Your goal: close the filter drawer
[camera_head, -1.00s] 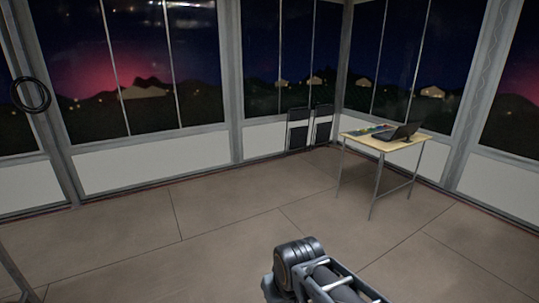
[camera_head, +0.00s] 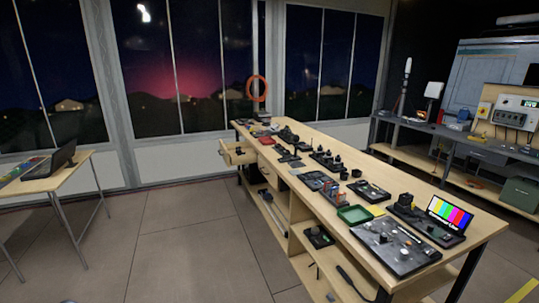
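A wooden drawer (camera_head: 239,155) stands pulled out from the far left end of the long workbench (camera_head: 455,222). It looks like the filter drawer. Something small and dark shows at its near edge, too small to make out. Another wooden drawer front (camera_head: 266,141) beside it appears flush with the bench. My gripper is out of view, and I am well away from the drawer.
Camera gear and a green tray (camera_head: 355,215) cover the bench top. A small laptop table (camera_head: 62,178) stands at the left. Open floor (camera_head: 185,225) lies between them. A grey counter (camera_head: 440,130) runs along the right wall.

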